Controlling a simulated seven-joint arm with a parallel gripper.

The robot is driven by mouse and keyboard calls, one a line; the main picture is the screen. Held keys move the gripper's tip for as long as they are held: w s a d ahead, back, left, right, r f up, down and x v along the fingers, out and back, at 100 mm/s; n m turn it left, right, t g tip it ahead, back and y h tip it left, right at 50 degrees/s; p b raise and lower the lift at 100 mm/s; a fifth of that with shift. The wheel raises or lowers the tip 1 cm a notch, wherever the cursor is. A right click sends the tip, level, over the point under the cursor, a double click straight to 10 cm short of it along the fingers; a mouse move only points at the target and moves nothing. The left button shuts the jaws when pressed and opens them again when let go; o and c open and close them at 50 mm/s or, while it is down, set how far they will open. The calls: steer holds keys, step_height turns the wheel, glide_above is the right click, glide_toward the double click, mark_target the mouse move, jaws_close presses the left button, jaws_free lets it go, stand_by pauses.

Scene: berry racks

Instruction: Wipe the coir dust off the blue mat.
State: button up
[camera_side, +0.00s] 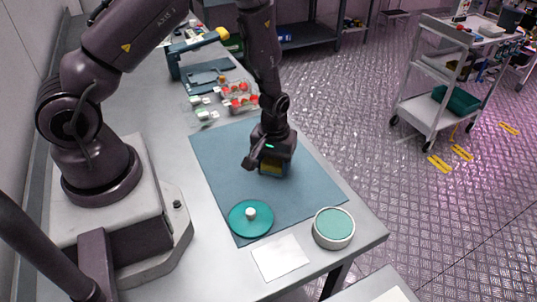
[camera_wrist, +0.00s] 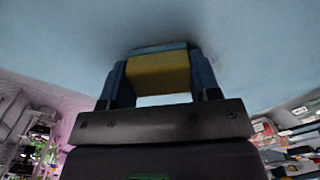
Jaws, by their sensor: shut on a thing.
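The blue mat (camera_side: 222,172) lies flat on the grey table and fills the top of the wrist view (camera_wrist: 250,40). My gripper (camera_side: 270,160) is over the middle of the mat, pointing down. It is shut on a sponge (camera_side: 272,170) with a yellow body and a blue layer. In the wrist view the sponge (camera_wrist: 158,75) sits between the two fingers of my gripper (camera_wrist: 160,80). The sponge is at or very near the mat; I cannot tell whether it touches. I cannot make out coir dust on the mat in either view.
A teal lid (camera_side: 265,222) with a white knob rests on the mat's near corner. A round teal-topped tin (camera_side: 333,228) stands beside the mat at the right. A white card (camera_side: 280,257) lies in front. Punnets of red berries (camera_side: 238,97) stand behind the mat.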

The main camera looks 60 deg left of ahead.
mark_target(279, 179)
steer(key=d, duration=0.3)
steer(key=shift+d, duration=0.15)
steer(key=shift+a, duration=5.45)
steer(key=shift+a+r, duration=0.1)
steer(key=shift+a, duration=0.1)
step_height(279, 179, up, 8)
steer(key=shift+s+d+f, duration=0.1)
steer(key=shift+s+f, duration=0.15)
steer(key=shift+s, duration=0.4)
